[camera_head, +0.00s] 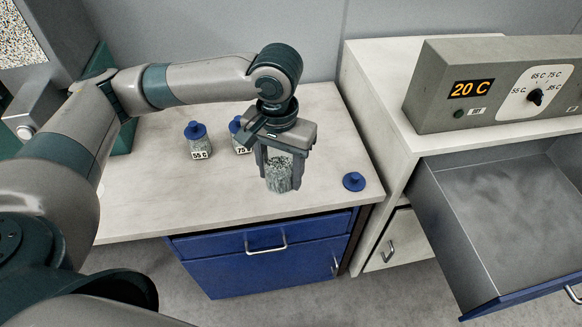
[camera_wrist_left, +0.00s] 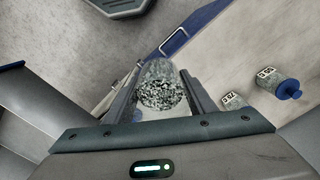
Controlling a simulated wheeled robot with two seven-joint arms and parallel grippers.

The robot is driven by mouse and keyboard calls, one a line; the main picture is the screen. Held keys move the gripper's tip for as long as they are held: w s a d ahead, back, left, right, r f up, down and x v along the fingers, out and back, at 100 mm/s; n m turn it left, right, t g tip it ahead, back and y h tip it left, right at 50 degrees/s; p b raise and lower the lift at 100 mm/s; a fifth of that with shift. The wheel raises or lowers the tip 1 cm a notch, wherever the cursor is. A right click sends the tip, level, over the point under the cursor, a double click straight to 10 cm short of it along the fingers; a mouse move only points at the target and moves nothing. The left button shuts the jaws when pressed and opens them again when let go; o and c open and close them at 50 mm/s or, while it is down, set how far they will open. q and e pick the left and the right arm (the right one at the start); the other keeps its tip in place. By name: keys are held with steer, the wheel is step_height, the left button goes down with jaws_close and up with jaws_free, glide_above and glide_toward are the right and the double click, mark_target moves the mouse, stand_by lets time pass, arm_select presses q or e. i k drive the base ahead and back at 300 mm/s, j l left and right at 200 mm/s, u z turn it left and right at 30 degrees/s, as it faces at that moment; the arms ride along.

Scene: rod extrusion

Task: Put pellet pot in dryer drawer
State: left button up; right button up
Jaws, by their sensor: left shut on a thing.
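The pellet pot (camera_head: 279,176) is a clear, lidless pot of grey speckled pellets. My left gripper (camera_head: 280,160) is shut on it from above and holds it upright over the table, near the right side. In the left wrist view the pot (camera_wrist_left: 162,92) sits between the two fingers (camera_wrist_left: 160,100). Whether it touches the table is hard to tell. The dryer drawer (camera_head: 428,212) is pulled open at the right and looks empty. The dryer's control box (camera_head: 440,108) above it reads 20 C. My right gripper is not in view.
A blue lid (camera_head: 354,181) lies on the table (camera_head: 150,195) right of the held pot. Two blue-lidded pots, labelled 55 C (camera_head: 198,143) and 75 (camera_head: 236,132), stand behind left. The dryer cabinet's edge (camera_head: 375,115) rises between table and drawer. A blue cabinet (camera_head: 225,272) is below.

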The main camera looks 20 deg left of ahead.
mark_target(513, 253)
steer(key=z, duration=1.2)
steer(key=i+l, duration=0.3)
steer(key=l, duration=0.25)
